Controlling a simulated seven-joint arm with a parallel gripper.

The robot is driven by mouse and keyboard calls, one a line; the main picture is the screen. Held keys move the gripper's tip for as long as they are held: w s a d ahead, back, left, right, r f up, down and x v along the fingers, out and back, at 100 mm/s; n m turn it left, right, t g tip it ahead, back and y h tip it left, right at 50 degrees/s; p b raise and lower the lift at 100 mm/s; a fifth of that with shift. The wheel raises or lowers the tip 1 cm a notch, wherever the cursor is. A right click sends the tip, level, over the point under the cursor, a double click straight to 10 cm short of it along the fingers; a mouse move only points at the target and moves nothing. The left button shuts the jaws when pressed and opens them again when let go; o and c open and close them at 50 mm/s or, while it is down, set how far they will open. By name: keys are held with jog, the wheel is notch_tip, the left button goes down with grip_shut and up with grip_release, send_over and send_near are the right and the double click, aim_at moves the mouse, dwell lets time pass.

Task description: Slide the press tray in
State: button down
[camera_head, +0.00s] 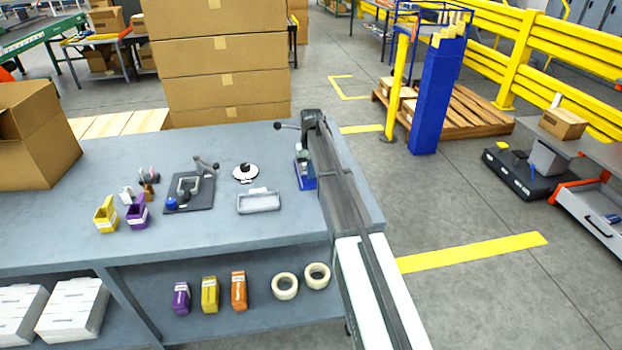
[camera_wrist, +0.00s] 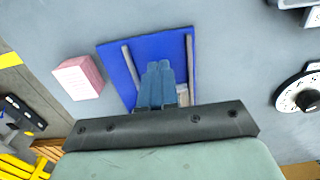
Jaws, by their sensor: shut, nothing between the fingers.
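A blue plate (camera_wrist: 115,62) with a grey rail along each side lies on the bench in the wrist view; I take it to belong to the press tray. My gripper (camera_wrist: 160,66) is shut and empty over its middle, hiding part of it; I cannot tell whether the fingertips touch it. A small pale piece (camera_wrist: 183,96) shows beside the fingers, mostly hidden. In the head view the blue plate (camera_head: 307,184) is at the bench's right part, partly covered by my arm.
A pink block (camera_wrist: 78,78) stands beside the plate. A black-and-white round piece (camera_wrist: 299,97) is on the other side, also in the head view (camera_head: 245,173). A grey open tray (camera_head: 258,204) and a dark fixture board (camera_head: 190,206) lie left. The bench between them is clear.

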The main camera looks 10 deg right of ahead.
jog(key=shift+w, duration=1.15)
jog(key=shift+s, duration=0.4)
jog(key=shift+r, duration=0.15)
jog(key=shift+r, duration=3.35)
